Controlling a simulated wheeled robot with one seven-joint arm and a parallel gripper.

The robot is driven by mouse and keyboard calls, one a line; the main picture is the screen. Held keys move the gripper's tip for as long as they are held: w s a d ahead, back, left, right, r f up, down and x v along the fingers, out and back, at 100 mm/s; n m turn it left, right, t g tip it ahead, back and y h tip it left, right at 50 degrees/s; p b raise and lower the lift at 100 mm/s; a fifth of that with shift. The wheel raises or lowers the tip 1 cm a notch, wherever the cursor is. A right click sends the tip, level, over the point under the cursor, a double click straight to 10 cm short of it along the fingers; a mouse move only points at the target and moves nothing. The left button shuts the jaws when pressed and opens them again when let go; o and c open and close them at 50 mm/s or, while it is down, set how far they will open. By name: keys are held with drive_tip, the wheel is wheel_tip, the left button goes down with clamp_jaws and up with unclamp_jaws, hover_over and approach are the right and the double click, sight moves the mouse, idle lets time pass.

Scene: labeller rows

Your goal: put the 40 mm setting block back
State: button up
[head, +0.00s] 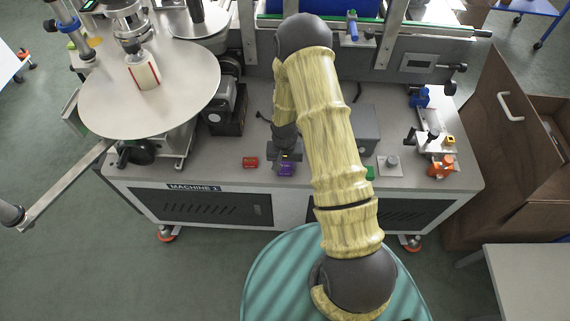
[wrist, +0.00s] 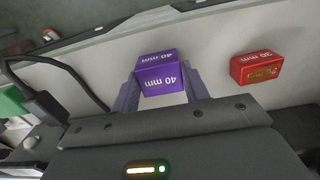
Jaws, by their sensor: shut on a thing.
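The purple 40 mm setting block (wrist: 162,76) is between the fingers of my gripper (wrist: 163,88) in the wrist view, with its "40 mm" print showing. The gripper is shut on it. In the head view the purple block (head: 286,170) shows just below my gripper (head: 286,158), near the front edge of the machine's grey top (head: 225,172). I cannot tell whether the block touches the top or is a little above it. My arm hides part of the top to the right.
A red 30 mm block (head: 250,162) lies left of the gripper; it also shows in the wrist view (wrist: 258,67). A green block (head: 369,173) lies to the right, partly behind my arm. A grey box (head: 366,125) stands behind. A black cable (wrist: 62,68) runs close to the gripper.

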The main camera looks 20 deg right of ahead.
drive_tip(key=o, duration=1.2)
wheel_tip(320, 180, up, 12)
drive_tip(key=shift+r+p, duration=0.15)
drive_tip(key=shift+p, duration=0.25)
wheel_tip(320, 180, up, 10)
drive_tip(key=n+t, duration=0.1)
drive_tip(key=n, duration=0.1)
hover_over(285, 166)
drive_tip(key=s, duration=0.6)
drive_tip(key=shift+n+t, duration=0.8)
drive_tip(key=s+r, duration=0.3)
drive_tip(key=s, duration=0.1)
drive_tip(key=s+r, duration=0.4)
drive_tip(key=shift+s, duration=0.1)
